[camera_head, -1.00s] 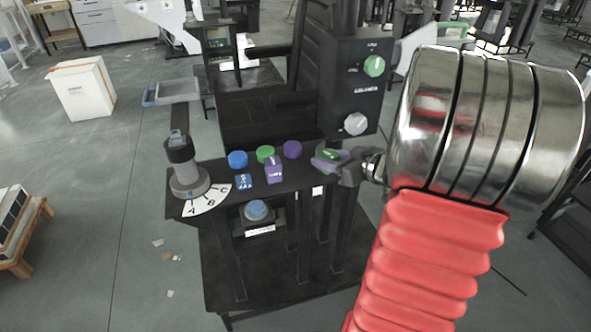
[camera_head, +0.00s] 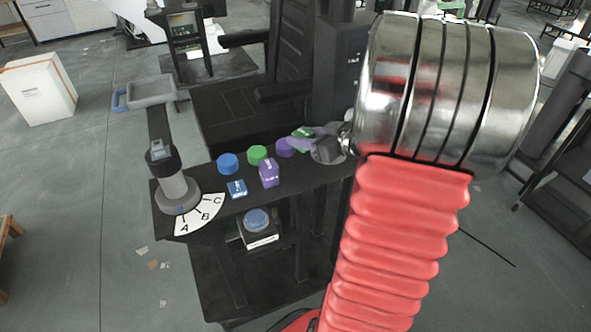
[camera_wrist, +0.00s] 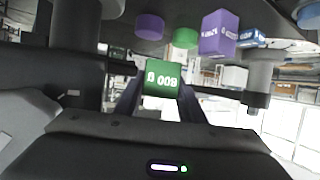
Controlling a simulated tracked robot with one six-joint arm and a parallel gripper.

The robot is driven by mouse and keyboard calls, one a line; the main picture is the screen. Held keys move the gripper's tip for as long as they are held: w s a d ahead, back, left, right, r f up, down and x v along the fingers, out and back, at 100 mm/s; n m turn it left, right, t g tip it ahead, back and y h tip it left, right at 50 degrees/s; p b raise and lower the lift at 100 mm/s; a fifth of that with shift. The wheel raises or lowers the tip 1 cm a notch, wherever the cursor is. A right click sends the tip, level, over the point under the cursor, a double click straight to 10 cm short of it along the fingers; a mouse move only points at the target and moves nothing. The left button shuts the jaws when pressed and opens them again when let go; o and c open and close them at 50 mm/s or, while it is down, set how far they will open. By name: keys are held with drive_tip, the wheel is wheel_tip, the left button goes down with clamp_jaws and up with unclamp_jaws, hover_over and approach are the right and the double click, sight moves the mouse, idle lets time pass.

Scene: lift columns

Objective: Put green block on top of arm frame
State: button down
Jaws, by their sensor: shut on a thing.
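My gripper (camera_head: 312,141) is shut on the green block (camera_head: 303,131), partly hidden by the purple fingers in the head view. In the wrist view the green block (camera_wrist: 163,80) sits between the fingertips, its white lettering upside down. It is held over the right part of the black table, near the purple disc. A grey rectangular frame with a blue end (camera_head: 150,92) sits on a dark arm reaching back from a grey post (camera_head: 177,185); I take this as the arm frame. It is left of my gripper and looks empty.
Blue (camera_head: 228,163), green (camera_head: 257,154) and purple (camera_head: 285,147) discs stand on the table, with a purple block (camera_head: 269,173) and a small blue block (camera_head: 237,188) before them. An A-B-C dial (camera_head: 205,215) lies at the post. A black column (camera_head: 337,80) stands behind my gripper.

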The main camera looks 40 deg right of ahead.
drive_tip(key=shift+w+a, duration=0.2)
drive_tip(key=shift+w, duration=0.1)
drive_tip(key=shift+a+f, duration=0.1)
drive_tip(key=shift+f, duration=0.15)
hover_over(300, 173)
drive_tip(key=shift+w+f, duration=0.1)
drive_tip(key=shift+f, duration=2.5)
drive_tip(key=shift+f, duration=2.1)
drive_tip(key=shift+f, duration=0.1)
drive_tip(key=c, duration=1.2)
unclamp_jaws()
drive_tip(key=shift+o, duration=0.2)
